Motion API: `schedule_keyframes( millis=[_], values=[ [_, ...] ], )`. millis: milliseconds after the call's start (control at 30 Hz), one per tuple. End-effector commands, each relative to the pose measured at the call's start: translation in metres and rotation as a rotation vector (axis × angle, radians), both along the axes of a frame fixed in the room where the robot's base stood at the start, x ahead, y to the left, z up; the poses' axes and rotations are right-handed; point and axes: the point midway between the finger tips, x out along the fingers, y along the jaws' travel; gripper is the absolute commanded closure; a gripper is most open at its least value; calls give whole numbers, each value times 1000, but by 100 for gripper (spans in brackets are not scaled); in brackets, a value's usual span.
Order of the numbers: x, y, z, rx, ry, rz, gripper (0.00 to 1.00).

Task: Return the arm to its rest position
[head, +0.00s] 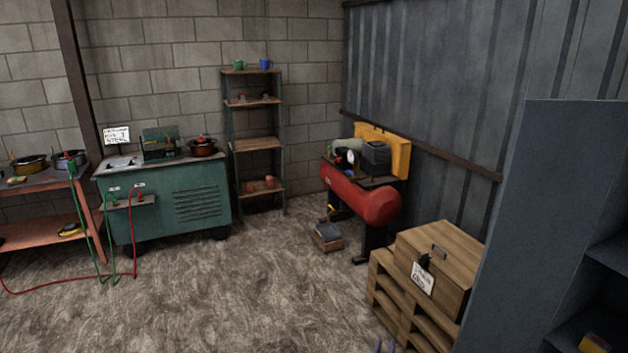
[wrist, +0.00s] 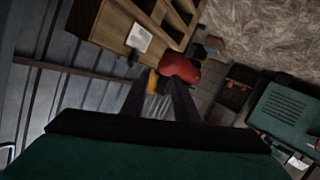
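My gripper (wrist: 159,88) shows in the wrist view with its two dark fingers apart and nothing between them. The corrugated wall and part of the red compressor area show through the gap. The wrist view is strongly tilted.
A wooden crate (head: 440,262) with a padlock and label sits on a pallet (head: 386,299), right of centre. A grey cabinet (head: 540,190) stands close on the right. The red compressor (head: 360,198), shelf (head: 258,144) and green machine (head: 166,203) are farther back. The middle floor is clear.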

Motion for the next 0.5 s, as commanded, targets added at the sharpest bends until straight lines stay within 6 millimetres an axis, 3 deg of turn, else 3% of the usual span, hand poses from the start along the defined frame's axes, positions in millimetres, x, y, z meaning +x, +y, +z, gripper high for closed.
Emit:
schedule_keyframes(
  millis=[267, 500],
  values=[
    [-56, 53, -62, 118, 249, 196, 73],
    [-122, 87, -107, 212, 494, 308, 73]
  ],
)
